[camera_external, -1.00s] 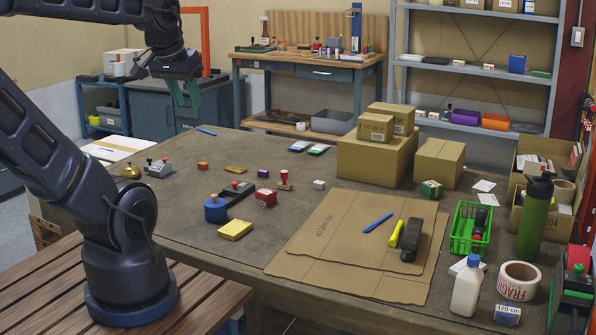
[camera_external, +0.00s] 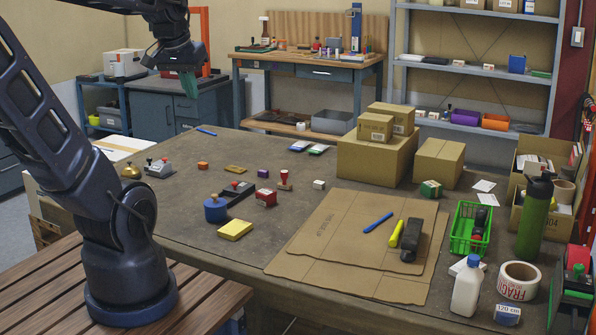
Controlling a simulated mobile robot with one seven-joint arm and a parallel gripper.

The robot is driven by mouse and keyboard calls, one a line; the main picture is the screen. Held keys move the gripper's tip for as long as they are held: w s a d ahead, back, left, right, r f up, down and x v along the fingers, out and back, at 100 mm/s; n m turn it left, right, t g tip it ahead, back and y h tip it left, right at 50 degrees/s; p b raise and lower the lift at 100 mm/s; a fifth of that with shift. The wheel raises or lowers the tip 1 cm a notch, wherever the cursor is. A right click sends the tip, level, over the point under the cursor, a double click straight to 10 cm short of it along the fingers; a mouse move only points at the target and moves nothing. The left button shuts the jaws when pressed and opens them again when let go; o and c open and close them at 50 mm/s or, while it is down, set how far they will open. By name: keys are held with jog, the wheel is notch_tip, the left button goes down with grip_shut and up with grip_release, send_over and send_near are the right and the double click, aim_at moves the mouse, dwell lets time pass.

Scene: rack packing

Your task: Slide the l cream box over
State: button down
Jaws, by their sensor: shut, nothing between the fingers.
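A small whitish box (camera_external: 318,184) lies near the middle of the dark table; it may be the cream box, but no label can be read. My gripper (camera_external: 188,94) is at the upper left, raised above the table's far left edge. Its greenish fingers point down and are together, with nothing seen between them. It is well away from the whitish box, to its left.
Near the whitish box are a red-handled stamp (camera_external: 285,181), a red block (camera_external: 266,197) and a purple block (camera_external: 263,173). Cardboard boxes (camera_external: 376,158) stand behind it to the right. A flat cardboard sheet (camera_external: 330,262) lies in front. Bare table shows left of it.

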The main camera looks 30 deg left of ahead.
jog(key=w+a+f+n+g, duration=0.1)
jog(key=w+a+f+n, duration=0.35)
jog(key=w+a, duration=0.7)
jog(key=w+a+f+n+g, duration=0.1)
jog(key=w+a+f+n, duration=0.3)
jog(key=w+a, duration=0.75)
jog(key=s+a+f+n+g, duration=0.1)
jog(key=a+f+n, duration=0.3)
jog(key=a+f, duration=0.95)
jog(key=s+a+f+n+g, duration=0.1)
jog(key=a+f+n, duration=0.3)
jog(key=a+f, duration=1.05)
jog(key=f, duration=0.1)
jog(key=a+f, duration=0.1)
jog(key=f, duration=0.1)
jog(key=a+f, duration=0.1)
jog(key=f, duration=0.1)
jog(key=shift+w+a, duration=0.2)
jog(key=shift+a, duration=0.15)
jog(key=shift+d, duration=2.05)
jog(key=shift+d, duration=0.1)
